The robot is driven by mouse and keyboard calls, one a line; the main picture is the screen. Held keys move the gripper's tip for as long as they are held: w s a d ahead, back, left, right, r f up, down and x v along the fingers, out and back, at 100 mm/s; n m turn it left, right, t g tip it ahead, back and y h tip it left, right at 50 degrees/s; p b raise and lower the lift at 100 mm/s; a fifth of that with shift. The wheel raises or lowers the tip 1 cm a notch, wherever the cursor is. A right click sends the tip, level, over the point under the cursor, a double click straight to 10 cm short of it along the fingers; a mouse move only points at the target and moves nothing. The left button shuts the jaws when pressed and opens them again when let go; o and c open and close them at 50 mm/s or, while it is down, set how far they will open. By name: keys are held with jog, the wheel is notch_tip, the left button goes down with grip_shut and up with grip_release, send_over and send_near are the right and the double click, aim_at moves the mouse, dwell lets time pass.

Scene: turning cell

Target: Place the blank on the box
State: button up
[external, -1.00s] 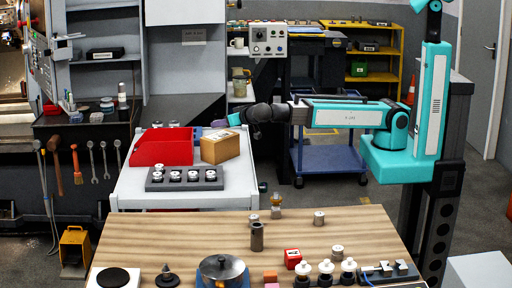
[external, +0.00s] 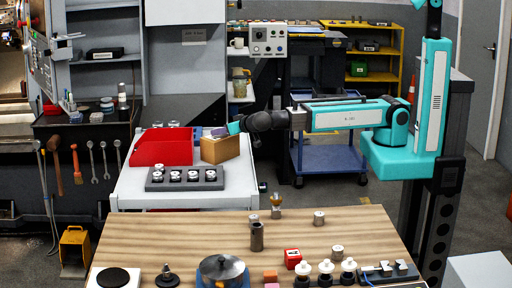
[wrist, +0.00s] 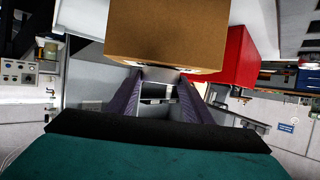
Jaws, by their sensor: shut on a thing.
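The brown box (external: 222,149) stands on the white cart, right of the red bin. It also shows large in the wrist view (wrist: 165,35). My gripper (external: 220,132) is at the box's top, pointing left. In the wrist view its two purple-grey fingers (wrist: 157,76) are shut on the blank (wrist: 158,70), a small grey metallic piece seen only in part between the tips, right by the box. In the external view I cannot make out the blank, and I cannot tell whether it touches the box.
The red bin (external: 165,148) is close left of the box. A dark tray (external: 157,185) with several pieces lies in front on the cart (external: 240,182). The wooden table (external: 180,228) nearer the camera holds several metal parts and a pot (external: 222,270).

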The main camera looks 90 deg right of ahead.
jog(key=shift+f, duration=0.2)
dwell(0.3)
jog(key=o, duration=1.1)
jog(key=shift+o, duration=0.2)
jog(key=shift+r, duration=0.3)
jog(key=b+v, duration=0.3)
jog(key=v, duration=0.9)
jog(key=shift+d+f, duration=0.1)
jog(key=shift+f, duration=0.05)
